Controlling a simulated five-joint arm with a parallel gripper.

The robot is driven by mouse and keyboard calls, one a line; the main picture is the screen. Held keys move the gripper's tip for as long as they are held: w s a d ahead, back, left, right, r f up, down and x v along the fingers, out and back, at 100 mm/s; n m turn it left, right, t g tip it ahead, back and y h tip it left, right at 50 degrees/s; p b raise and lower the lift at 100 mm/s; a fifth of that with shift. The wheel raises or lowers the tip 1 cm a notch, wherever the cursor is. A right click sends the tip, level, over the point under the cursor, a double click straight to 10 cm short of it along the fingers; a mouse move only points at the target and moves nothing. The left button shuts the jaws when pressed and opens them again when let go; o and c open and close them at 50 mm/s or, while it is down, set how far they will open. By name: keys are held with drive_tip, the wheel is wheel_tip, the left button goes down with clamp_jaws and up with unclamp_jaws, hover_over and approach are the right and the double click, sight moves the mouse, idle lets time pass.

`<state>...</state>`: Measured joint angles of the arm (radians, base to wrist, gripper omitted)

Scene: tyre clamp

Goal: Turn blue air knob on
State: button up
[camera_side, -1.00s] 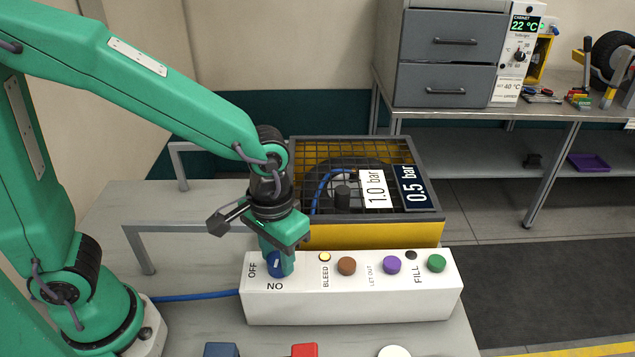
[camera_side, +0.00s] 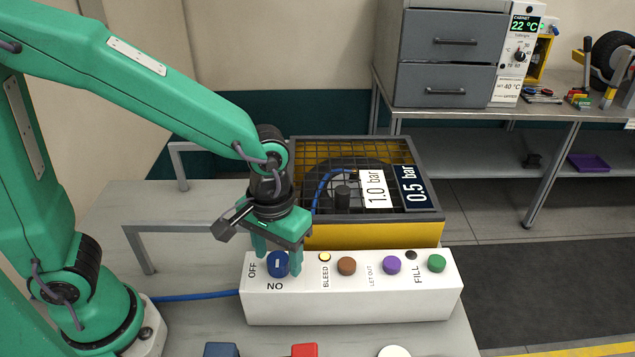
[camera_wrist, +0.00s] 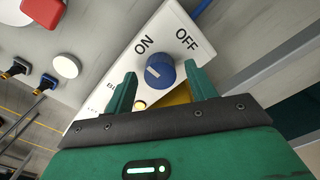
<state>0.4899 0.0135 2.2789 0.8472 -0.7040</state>
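The blue air knob (camera_side: 277,264) sits at the left end of the white control box (camera_side: 350,305). It carries a short white mark, upright in the side view. OFF is printed to the knob's left there, and the other label, which reads ON in the wrist view, below it. My gripper (camera_side: 278,265) is open over the box, one finger on each side of the knob. In the wrist view my gripper (camera_wrist: 160,80) also shows spread fingers, with the blue knob (camera_wrist: 161,71) between and just beyond the tips. I cannot tell whether either finger touches it.
A brown knob (camera_side: 347,266), a purple knob (camera_side: 392,265) and a green knob (camera_side: 437,263) stand along the box to the right. A yellow cage (camera_side: 375,236) with a mesh top is behind. Red (camera_side: 304,350) and blue (camera_side: 221,350) items lie in front.

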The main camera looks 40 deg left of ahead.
sight(276, 258)
drive_tip(key=shift+r, duration=0.1)
drive_tip(key=shift+r, duration=3.8)
drive_tip(key=shift+a, duration=0.15)
drive_tip(key=s+a+r+m+t, duration=0.1)
drive_tip(key=s+a+r+t, duration=0.1)
drive_tip(key=a, duration=0.5)
drive_tip(key=s+a+r+m+t, duration=0.1)
drive_tip(key=s+a+r+t, duration=0.1)
drive_tip(key=a, duration=0.5)
drive_tip(key=shift+s+r+t, duration=0.25)
drive_tip(key=shift+s+t, duration=0.15)
drive_tip(key=shift+t, duration=0.4)
